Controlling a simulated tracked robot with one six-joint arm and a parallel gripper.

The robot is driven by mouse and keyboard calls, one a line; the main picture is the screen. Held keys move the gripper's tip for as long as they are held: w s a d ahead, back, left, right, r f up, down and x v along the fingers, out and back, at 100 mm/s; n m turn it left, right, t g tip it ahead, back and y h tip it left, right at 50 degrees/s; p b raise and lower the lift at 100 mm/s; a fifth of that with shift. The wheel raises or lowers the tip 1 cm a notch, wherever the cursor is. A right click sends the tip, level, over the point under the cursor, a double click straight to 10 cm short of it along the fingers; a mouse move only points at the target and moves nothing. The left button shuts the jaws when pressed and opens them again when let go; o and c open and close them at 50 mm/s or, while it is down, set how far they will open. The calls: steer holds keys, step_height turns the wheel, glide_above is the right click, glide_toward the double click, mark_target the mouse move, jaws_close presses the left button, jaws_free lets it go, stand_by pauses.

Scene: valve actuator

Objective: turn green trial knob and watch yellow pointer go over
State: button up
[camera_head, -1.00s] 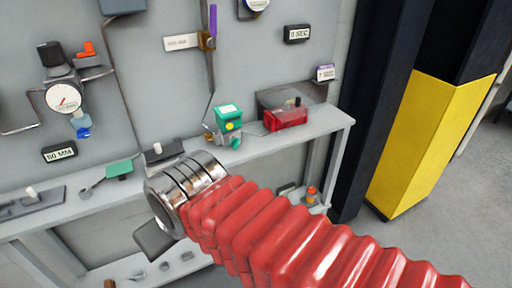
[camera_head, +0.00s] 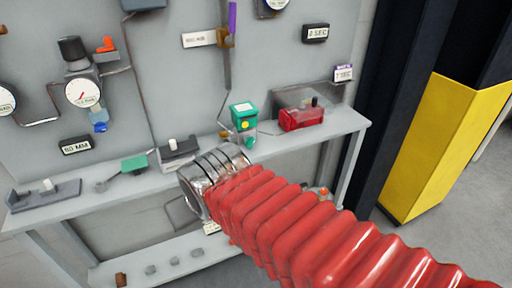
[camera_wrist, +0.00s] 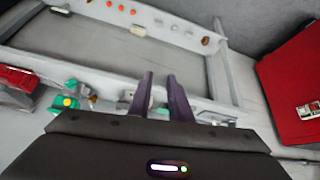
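A green box (camera_head: 244,109) stands on the bench ledge against the grey panel. It has a yellow spot (camera_head: 245,125) on its front and a rounded green knob (camera_head: 250,142) low down. Whether the yellow spot is the pointer, I cannot tell. In the wrist view, the green box (camera_wrist: 63,108) shows upside down at left, apart from my fingers. My gripper (camera_wrist: 161,97) is open, with two dark purple fingers spread and nothing between them. In the head view, my red arm and silver wrist are below and left of the box; the fingers are hidden there.
A red box (camera_head: 301,118) stands on the ledge right of the green one. A white-knobbed slider block (camera_head: 178,153) and a green lever piece (camera_head: 134,164) lie left. A black and yellow column (camera_head: 440,150) stands at right. A lower shelf (camera_head: 160,262) runs below.

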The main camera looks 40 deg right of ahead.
steer(key=w+d+f+m+t+h, duration=0.2)
steer(key=w+d+f, duration=0.1)
steer(key=w+d, duration=0.6)
steer(key=m+t+h, duration=0.2)
steer(key=m+t, duration=0.2)
steer(key=t, duration=0.1)
glide_toward(253, 144)
steer(key=a, duration=0.5)
steer(key=s+d+f+m+t, duration=0.3)
steer(key=s, duration=0.3)
steer(key=shift+s+d+m+t, duration=0.2)
steer(key=shift+d+m+t, duration=0.1)
steer(key=shift+m+t, duration=0.1)
steer(key=x, duration=1.4)
steer(key=shift+s+d, duration=0.1)
steer(key=shift+c, duration=0.5)
